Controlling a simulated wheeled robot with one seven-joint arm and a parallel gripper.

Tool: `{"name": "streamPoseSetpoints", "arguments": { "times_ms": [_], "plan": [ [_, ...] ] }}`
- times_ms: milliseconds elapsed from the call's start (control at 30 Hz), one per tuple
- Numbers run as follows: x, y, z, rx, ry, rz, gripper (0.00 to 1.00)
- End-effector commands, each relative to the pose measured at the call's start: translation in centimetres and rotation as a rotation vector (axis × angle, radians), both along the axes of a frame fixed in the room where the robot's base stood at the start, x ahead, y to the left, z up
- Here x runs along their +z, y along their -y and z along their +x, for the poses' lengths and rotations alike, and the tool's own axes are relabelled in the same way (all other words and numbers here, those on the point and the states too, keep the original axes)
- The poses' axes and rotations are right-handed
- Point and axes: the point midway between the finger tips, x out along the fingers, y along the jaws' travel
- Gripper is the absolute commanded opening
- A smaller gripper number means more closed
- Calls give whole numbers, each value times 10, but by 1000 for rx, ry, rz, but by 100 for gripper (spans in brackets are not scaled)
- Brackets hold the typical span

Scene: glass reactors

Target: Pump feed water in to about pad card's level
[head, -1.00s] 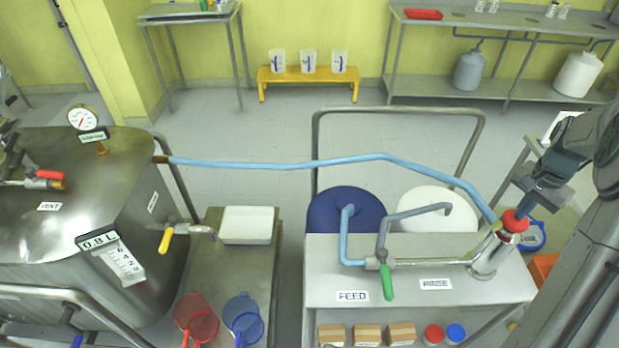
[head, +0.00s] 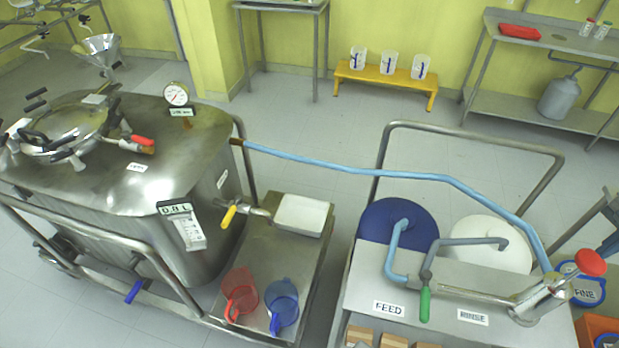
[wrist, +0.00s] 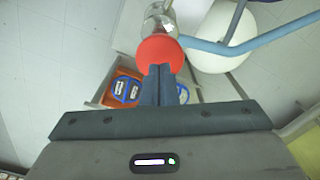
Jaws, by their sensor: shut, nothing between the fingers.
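The steel hand pump (head: 540,302) with its red knob (head: 590,262) stands at the right end of the cart top. My gripper (wrist: 160,72) is shut and empty, its fingertips at the red knob (wrist: 159,52); whether they touch is unclear. In the head view only a dark blue bit of it shows at the right edge. The green valve handle (head: 425,303) points to the front between the FEED (head: 389,308) and RINSE (head: 473,317) labels. A blue hose (head: 350,172) runs from pump to tank (head: 120,215). The tank's display (head: 174,209) seems to read 0.8 L. A scale card (head: 190,234) hangs below it. I cannot identify the pad card.
A blue drum (head: 400,212) and a white drum (head: 490,235) stand behind the cart top. Red (head: 241,293) and blue (head: 282,302) jugs and a white tray (head: 302,215) are on the tank's side shelf. A FINE tub (head: 583,290) is at the right.

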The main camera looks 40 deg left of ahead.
Motion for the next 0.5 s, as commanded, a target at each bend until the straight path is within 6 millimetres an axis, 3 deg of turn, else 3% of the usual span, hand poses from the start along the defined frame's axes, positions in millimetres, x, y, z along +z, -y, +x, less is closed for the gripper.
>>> {"name": "streamPoseSetpoints", "arguments": {
  "times_ms": [500],
  "plan": [
    [-9, 0, 0, 0, 0, 0, 0]
  ]
}}
